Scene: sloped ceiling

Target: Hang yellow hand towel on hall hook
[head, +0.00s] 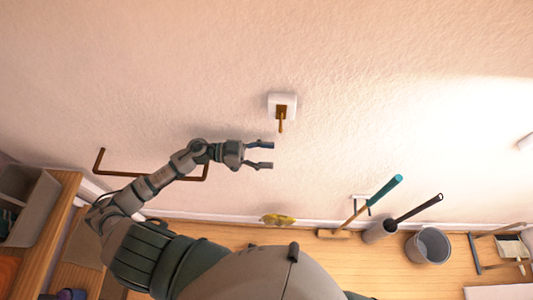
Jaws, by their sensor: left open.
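The hall hook (282,122) is a brown peg on a white plate fixed to the textured wall, and nothing hangs on it. A crumpled yellow thing (278,219), which looks like the hand towel, lies low at the foot of the wall, on or near the floor. My left gripper (270,155) is open and empty, its two fingers apart and pointing right. In the picture it is just below and slightly left of the hook, with the yellow cloth farther below it. My right gripper is out of view.
A brown rail (150,177) runs on the wall behind my left arm. A teal-handled broom (372,206), a dark-handled tool (402,217), a grey bucket (428,245) and a metal frame (478,254) stand at right. A wooden shelf unit (45,235) is at left. The wall around the hook is clear.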

